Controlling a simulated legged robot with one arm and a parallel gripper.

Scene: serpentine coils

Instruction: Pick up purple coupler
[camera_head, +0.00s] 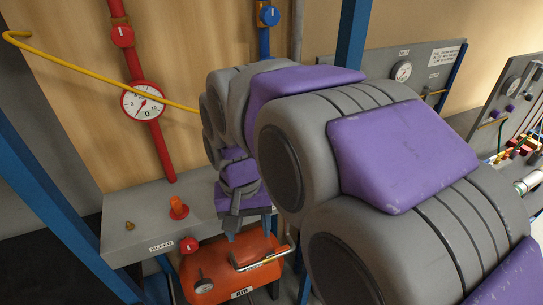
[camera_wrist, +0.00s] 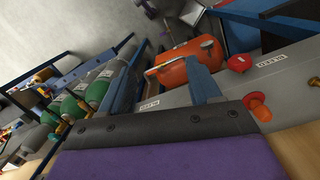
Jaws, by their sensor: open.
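I cannot make out a purple coupler for certain. Small purple parts (camera_head: 510,109) show on the panel at the far right of the head view, too small to identify. The large purple pads in the head view are on my own arm. My gripper (camera_head: 231,236) is small and partly hidden by my arm, over the front edge of the grey bench, above the orange air tank. In the wrist view my gripper (camera_wrist: 167,54) is open, its two blue-grey fingers apart, with nothing held between them.
The grey bench (camera_head: 118,214) carries an orange fitting (camera_head: 178,208) and a small brass fitting (camera_head: 129,226). A red knob (camera_head: 189,245) is on its front. The orange tank (camera_head: 232,272) lies below. Blue posts and a yellow hose (camera_head: 95,72) flank my arm. Green cylinders (camera_wrist: 75,107) stand left.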

